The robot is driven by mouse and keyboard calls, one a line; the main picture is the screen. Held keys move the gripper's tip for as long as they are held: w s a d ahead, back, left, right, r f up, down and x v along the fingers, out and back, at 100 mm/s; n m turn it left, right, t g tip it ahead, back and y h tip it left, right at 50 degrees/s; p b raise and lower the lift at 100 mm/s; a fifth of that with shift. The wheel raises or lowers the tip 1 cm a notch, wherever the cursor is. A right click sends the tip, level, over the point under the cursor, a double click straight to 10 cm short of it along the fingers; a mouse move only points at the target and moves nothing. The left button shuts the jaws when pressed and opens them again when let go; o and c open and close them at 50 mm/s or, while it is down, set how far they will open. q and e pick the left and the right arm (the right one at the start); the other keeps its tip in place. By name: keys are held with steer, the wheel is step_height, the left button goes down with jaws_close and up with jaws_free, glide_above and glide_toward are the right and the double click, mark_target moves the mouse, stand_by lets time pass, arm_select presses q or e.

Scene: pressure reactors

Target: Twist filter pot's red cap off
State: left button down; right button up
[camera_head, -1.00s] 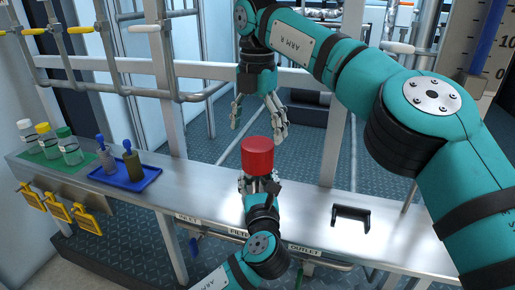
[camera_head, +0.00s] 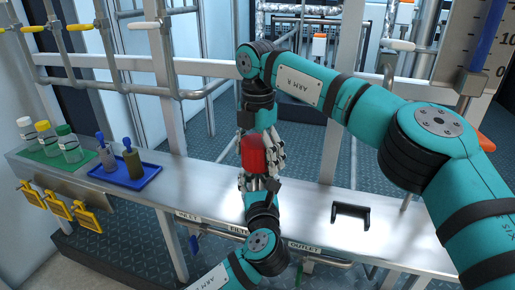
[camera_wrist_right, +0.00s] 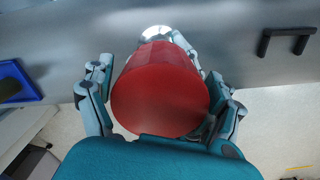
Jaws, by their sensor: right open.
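The red cap (camera_head: 253,155) sits upright on the filter pot above the steel bench. The wrist view shows the cap (camera_wrist_right: 160,92) from above, with a shiny metal part (camera_wrist_right: 155,33) of the pot beyond it. My right gripper (camera_head: 262,150) has come down over the cap from above. Its fingers (camera_wrist_right: 160,105) stand on both sides of the cap, open, with small gaps visible. My left gripper (camera_head: 258,183) is below the cap at the pot's body. The pot and the left fingertips are mostly hidden, so its hold is unclear.
A blue tray (camera_head: 150,174) with two bottles and a green mat (camera_head: 52,163) with several capped bottles lie left on the bench (camera_head: 205,192). A black bracket (camera_head: 351,211) stands to the right. Yellow tags (camera_head: 86,218) hang from the front edge.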

arm_select(q)
steer(key=shift+f, duration=0.1)
arm_select(e)
steer(key=shift+c, duration=0.5)
steer(key=c, duration=1.1)
steer(key=n, duration=0.6)
steer(key=shift+c, duration=0.2)
steer(key=n, duration=0.7)
steer(key=shift+r, duration=0.1)
steer(key=n, duration=1.2)
steer(key=shift+r, duration=0.3)
steer(key=shift+r, duration=0.9)
